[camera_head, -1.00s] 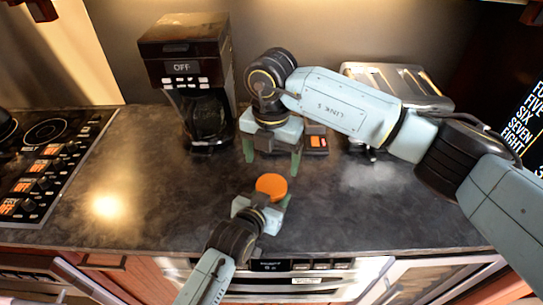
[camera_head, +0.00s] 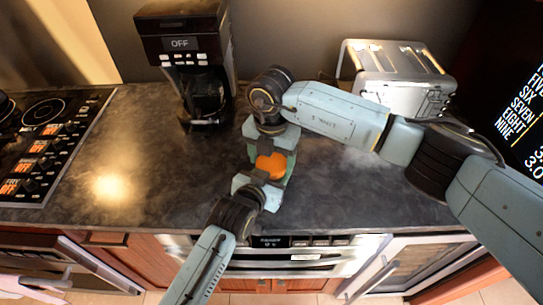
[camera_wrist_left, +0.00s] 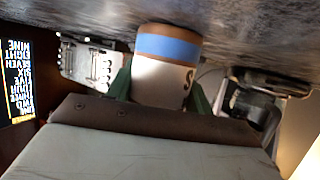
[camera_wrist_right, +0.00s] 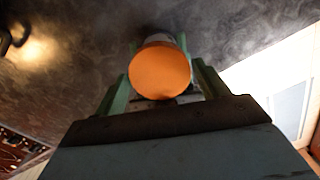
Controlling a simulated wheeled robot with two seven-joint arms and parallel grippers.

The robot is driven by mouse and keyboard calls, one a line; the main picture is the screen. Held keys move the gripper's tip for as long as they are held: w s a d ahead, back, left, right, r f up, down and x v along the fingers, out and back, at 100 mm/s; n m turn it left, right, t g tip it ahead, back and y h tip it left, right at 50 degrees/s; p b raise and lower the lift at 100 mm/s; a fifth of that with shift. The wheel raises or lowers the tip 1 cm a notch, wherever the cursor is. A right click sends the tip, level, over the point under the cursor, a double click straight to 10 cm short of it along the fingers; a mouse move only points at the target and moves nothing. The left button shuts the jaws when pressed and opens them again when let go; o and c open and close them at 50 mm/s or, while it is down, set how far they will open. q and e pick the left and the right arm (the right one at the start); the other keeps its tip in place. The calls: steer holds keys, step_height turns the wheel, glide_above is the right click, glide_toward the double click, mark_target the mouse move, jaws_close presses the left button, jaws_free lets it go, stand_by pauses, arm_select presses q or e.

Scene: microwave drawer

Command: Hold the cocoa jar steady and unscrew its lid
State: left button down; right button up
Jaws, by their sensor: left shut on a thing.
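The cocoa jar's round orange lid (camera_head: 271,166) faces up on the counter between my two grippers. It also shows in the right wrist view (camera_wrist_right: 160,70). In the left wrist view the jar (camera_wrist_left: 165,80) is a white cylinder with a blue band and part of a dark letter. My left gripper (camera_wrist_left: 160,92) is shut on the jar body, with one green finger at each side. My right gripper (camera_head: 271,160) is at the lid, coming from the far side. Its green fingers stand apart, one on each side of the lid, with small gaps visible in the right wrist view (camera_wrist_right: 163,85).
A coffee maker (camera_head: 188,50) stands at the back left and a silver toaster (camera_head: 395,75) at the back right. A stove (camera_head: 40,150) is on the far left. The dark counter (camera_head: 150,150) is clear left of the jar.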

steer(key=c, duration=0.7)
steer(key=n, duration=0.7)
steer(key=o, duration=1.1)
steer(key=shift+c, duration=0.2)
